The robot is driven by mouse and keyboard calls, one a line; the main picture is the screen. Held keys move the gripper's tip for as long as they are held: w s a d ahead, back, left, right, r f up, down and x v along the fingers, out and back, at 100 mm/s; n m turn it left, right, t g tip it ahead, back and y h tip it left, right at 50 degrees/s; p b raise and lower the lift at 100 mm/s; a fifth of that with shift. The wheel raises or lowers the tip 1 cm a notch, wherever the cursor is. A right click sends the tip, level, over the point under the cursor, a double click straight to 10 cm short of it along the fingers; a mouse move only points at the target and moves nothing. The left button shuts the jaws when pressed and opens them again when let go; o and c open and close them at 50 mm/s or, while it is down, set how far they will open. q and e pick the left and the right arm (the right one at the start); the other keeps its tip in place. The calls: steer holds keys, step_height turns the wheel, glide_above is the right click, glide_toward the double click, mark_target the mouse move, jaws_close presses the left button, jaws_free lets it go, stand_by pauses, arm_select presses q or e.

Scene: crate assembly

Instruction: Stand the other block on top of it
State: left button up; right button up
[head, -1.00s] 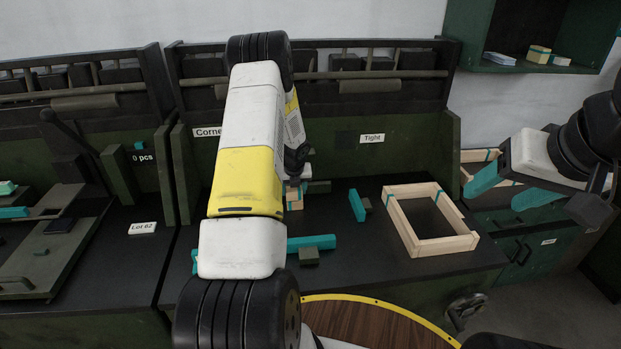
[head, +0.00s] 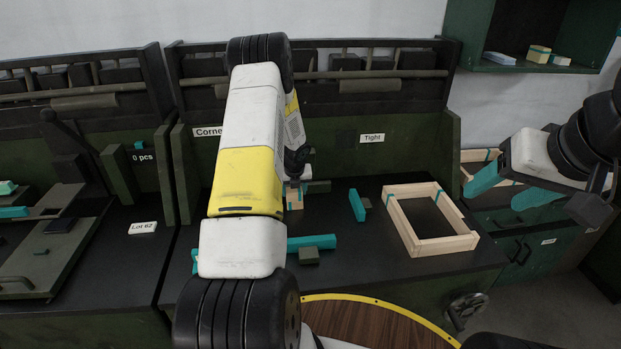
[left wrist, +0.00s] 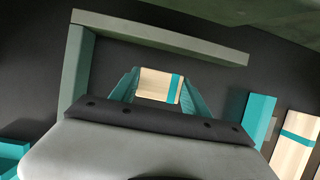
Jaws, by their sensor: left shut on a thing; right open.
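My left gripper (left wrist: 158,92) is shut on a pale wooden block (left wrist: 155,84) with a teal stripe, seen between its teal fingers in the left wrist view. In the head view the wood (head: 295,202) shows just right of my left arm, which hides most of that spot. I cannot tell whether a second block is under the held one. My right gripper (head: 492,200) is open and empty, to the right of the wooden frame.
A green L-shaped fence (left wrist: 165,38) borders the held block. A wooden crate frame (head: 455,243) lies at the right of the dark bench. Teal bars (head: 357,206) (head: 320,242) with small dark blocks lie nearby. Bench between the bars and frame is clear.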

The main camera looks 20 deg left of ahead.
arm_select(q)
steer(key=o, duration=1.4)
steer(key=shift+o, duration=0.2)
steer(key=shift+r, duration=4)
